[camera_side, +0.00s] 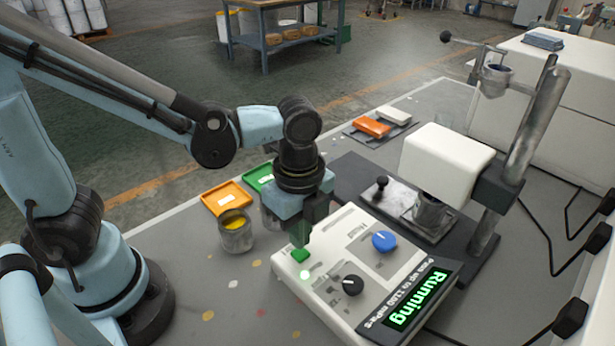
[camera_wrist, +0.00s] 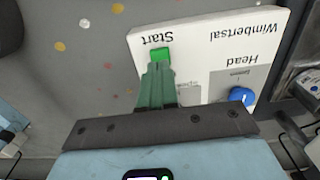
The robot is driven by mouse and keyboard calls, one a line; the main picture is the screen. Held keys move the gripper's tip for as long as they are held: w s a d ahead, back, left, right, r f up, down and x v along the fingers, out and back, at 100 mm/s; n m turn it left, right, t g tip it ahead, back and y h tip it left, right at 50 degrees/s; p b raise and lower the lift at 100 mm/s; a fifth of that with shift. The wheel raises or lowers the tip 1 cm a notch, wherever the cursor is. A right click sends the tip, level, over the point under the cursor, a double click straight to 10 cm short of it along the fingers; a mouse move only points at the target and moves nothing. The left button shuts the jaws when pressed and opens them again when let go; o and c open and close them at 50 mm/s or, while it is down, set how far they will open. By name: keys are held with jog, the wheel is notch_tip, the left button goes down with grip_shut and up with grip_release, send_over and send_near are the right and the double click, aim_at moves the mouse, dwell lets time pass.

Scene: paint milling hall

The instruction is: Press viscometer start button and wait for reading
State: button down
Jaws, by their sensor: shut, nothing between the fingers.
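The viscometer control box (camera_side: 330,284) is white and lies on the grey bench. Its green start button (camera_side: 300,255) sits near the left corner, beside the printed word "Start" in the wrist view (camera_wrist: 160,54). My gripper (camera_side: 302,240) is shut and empty, pointing down with its green fingertips right at the button. I cannot tell whether the tips touch it. A small green light (camera_side: 305,274) glows near the button. The display (camera_side: 417,299) reads "Running" in green, with a line of smaller text beside it. The viscometer head (camera_side: 445,163) is white and stands over a metal cup (camera_side: 433,213).
A black knob (camera_side: 352,285) and a blue knob (camera_side: 384,241) stand up from the box. A metal stand post (camera_side: 528,130) rises at the right.

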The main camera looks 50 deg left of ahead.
aim_at(299, 252)
notch_tip(299, 252, up, 11)
jog(key=shift+f, duration=0.2)
dwell(0.3)
dwell(0.6)
jog(key=w+a+f+n+t, duration=0.1)
jog(key=a+f+n+t, duration=0.1)
jog(key=a+n, duration=0.4)
jog(key=w+a+f+n+t, duration=0.1)
jog(key=a+n+t, duration=0.4)
jog(key=n, duration=0.7)
jog(key=shift+a+f, duration=0.5)
jog(key=shift+a, duration=0.25)
dwell(1.7)
